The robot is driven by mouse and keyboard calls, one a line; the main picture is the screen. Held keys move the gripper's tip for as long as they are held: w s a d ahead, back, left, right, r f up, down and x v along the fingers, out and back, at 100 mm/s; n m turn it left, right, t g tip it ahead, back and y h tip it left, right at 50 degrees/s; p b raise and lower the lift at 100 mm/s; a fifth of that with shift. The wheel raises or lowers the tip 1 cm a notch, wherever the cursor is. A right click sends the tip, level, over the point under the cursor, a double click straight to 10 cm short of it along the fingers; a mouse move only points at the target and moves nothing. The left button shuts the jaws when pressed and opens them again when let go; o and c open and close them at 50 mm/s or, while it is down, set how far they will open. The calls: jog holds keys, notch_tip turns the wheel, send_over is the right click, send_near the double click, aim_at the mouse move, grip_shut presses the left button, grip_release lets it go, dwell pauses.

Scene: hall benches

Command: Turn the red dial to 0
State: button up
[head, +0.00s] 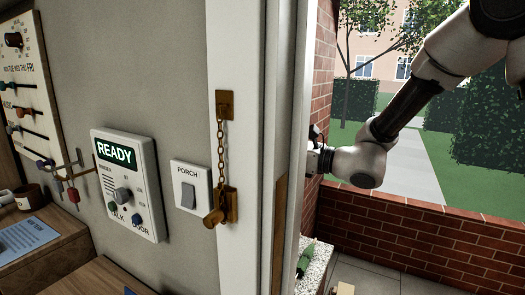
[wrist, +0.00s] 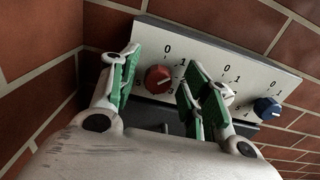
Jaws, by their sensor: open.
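In the wrist view a red dial (wrist: 158,78) sits on a pale panel (wrist: 215,62) fixed to a brick wall. Printed numbers ring the dial, with 0 above it; I cannot tell which number it points at. My gripper (wrist: 160,65) is open, with its green-padded fingers on either side of the red dial in the picture and nothing held. I cannot tell whether the fingers touch the dial or panel. The right finger covers part of the panel's middle. In the head view my arm reaches outside and the dial panel is not visible.
A blue dial (wrist: 267,108) is at the panel's right. In the head view the white door frame (head: 284,110) stands beside my arm, with a low brick wall (head: 420,235) beyond. Indoors are a READY intercom (head: 148,212) and a PORCH switch (head: 189,195).

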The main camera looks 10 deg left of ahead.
jog(key=shift+s+a, duration=0.1)
jog(key=c, duration=1)
jog(key=shift+n, duration=0.4)
jog(key=shift+s+f+n, duration=0.1)
jog(key=shift+s+n, duration=0.05)
jog(key=shift+n, duration=3.95)
jog(key=o, duration=1)
jog(key=shift+a, duration=0.1)
